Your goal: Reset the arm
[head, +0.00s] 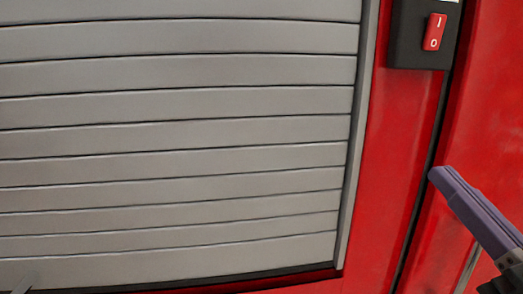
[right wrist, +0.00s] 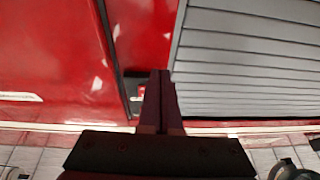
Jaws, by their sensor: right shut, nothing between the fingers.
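My right gripper (head: 436,174) reaches in from the lower right of the head view, with purple fingers pointing up and left. It is shut and empty, in front of the red panel. In the right wrist view its fingers (right wrist: 160,74) lie together. A red rocker switch (head: 434,32) marked I and O sits in a black housing (head: 408,40), above and apart from the gripper tip. The switch shows partly beside the fingers in the right wrist view. A small grey tip (head: 25,282) at the bottom left seems to be my left gripper; its jaw state is hidden.
A grey slatted shutter (head: 180,135) fills the left and middle of the head view. A red panel (head: 385,165) with a dark vertical seam borders it on the right. The space in front of the shutter looks clear.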

